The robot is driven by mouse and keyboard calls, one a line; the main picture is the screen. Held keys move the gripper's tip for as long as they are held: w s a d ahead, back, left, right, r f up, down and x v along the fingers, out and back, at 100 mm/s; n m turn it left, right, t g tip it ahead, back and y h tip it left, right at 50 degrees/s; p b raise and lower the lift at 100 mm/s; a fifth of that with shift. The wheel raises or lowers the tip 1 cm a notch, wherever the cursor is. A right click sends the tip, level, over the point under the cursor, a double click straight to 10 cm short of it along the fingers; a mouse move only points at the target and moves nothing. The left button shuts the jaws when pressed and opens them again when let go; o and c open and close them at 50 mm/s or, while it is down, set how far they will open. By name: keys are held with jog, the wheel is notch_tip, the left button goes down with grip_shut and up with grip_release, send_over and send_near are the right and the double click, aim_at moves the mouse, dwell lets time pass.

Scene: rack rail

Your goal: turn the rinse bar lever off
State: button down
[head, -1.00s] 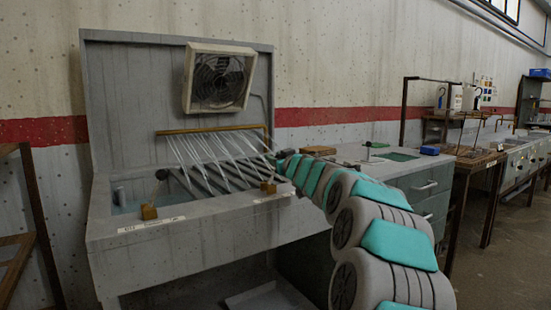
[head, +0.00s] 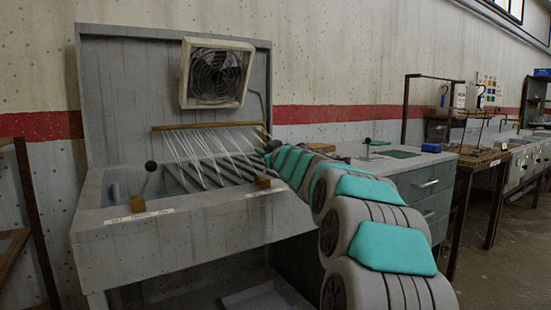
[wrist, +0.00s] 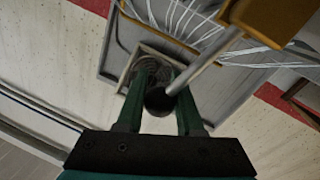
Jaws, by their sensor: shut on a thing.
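The rinse bar (head: 208,127) is a brass pipe across the back of the grey sink, with white water streams (head: 215,155) falling from it. A lever on a brass block (head: 263,182) stands at the sink's front right; the block also shows in the wrist view (wrist: 272,22). My gripper (wrist: 160,104) is shut on this lever's black knob (wrist: 158,101), with a green finger on each side. The grey lever shaft (wrist: 205,62) runs from the knob to the block. In the head view my arm partly hides the gripper and knob.
A second lever with a black knob (head: 151,166) stands at the sink's front left. A fan (head: 215,73) hangs on the back panel. A grey cabinet (head: 425,185) stands right of the sink, beyond my arm.

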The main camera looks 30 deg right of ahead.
jog(key=a+n+t+b, duration=0.1)
jog(key=a+n+b, duration=0.4)
jog(key=n, duration=0.3)
jog(key=shift+s+a+n+y+b, duration=0.15)
jog(key=shift+a+n+y+b, duration=0.2)
jog(key=shift+a, duration=0.35)
jog(key=shift+f, duration=0.15)
jog(key=c, duration=0.6)
grip_release()
jog(key=shift+a, duration=0.1)
jog(key=shift+o, duration=0.2)
jog(key=shift+s+a+f+b, duration=0.1)
jog(key=shift+s+f+b, duration=0.05)
jog(key=shift+s, duration=1.15)
jog(key=shift+s+a+f+b, duration=0.1)
jog(key=shift+s+f, duration=0.1)
jog(key=shift+s, duration=1.05)
jog(key=shift+s+a+f+b, duration=0.1)
jog(key=shift+s+f+b, duration=0.05)
jog(key=shift+s, duration=1.15)
jog(key=shift+s, duration=0.1)
